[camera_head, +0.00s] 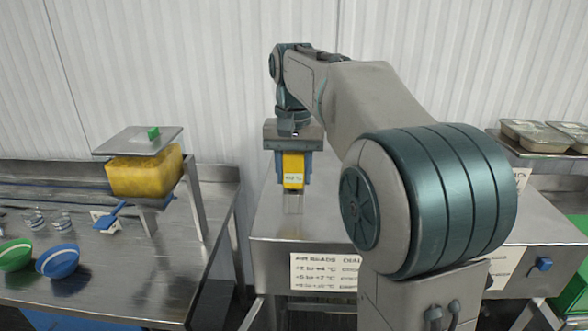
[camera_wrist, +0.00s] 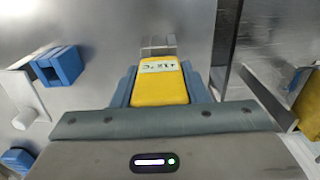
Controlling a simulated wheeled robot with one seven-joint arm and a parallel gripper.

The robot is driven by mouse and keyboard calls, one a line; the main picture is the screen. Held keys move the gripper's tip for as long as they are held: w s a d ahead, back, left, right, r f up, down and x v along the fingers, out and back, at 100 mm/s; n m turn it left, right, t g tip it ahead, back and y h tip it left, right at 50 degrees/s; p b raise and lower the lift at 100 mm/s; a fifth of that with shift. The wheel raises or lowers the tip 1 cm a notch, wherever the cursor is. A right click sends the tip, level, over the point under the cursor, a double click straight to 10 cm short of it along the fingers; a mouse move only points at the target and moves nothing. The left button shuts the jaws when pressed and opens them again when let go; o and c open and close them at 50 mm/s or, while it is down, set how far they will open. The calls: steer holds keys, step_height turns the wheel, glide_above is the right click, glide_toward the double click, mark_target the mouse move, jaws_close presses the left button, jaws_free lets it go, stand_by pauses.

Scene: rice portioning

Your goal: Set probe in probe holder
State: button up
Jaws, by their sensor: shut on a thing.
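The probe (camera_head: 293,171) has a yellow body with a small pale temperature display. My gripper (camera_head: 293,168) is shut on it, with a blue-grey finger on each side, and holds it upright above the steel cabinet top. In the wrist view the probe (camera_wrist: 160,85) sits between the fingers of my gripper (camera_wrist: 160,88). A grey metal piece (camera_wrist: 157,45) shows just beyond it; I cannot tell if it belongs to the probe. A blue open bracket (camera_wrist: 58,66) on a pale mount, which looks like the probe holder, is at the left, apart from the probe.
The steel cabinet (camera_head: 275,228) carries a temperature sign (camera_head: 325,271). Filled trays (camera_head: 545,138) stand at right.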

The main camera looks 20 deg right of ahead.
steer(key=shift+f, duration=0.4)
stand_by(1.0)
steer(key=o, duration=1.6)
steer(key=shift+c, duration=0.2)
steer(key=shift+r, duration=0.1)
step_height(320, 180, up, 5)
steer(key=p, duration=0.4)
steer(key=shift+r+p, duration=0.15)
steer(key=shift+p, duration=0.25)
steer(key=shift+r, duration=1.3)
steer(key=shift+n+t, duration=0.8)
steer(key=s+f+b, duration=0.1)
steer(key=s+f, duration=0.3)
steer(key=s+f+b, duration=0.2)
steer(key=s+f, duration=0.2)
steer(key=s, duration=0.1)
steer(key=s+f+n+t+b, duration=0.2)
steer(key=s+f+b, duration=0.1)
steer(key=s+f, duration=0.9)
step_height(320, 180, down, 3)
steer(key=shift+r+b, duration=0.2)
steer(key=shift+b, duration=0.15)
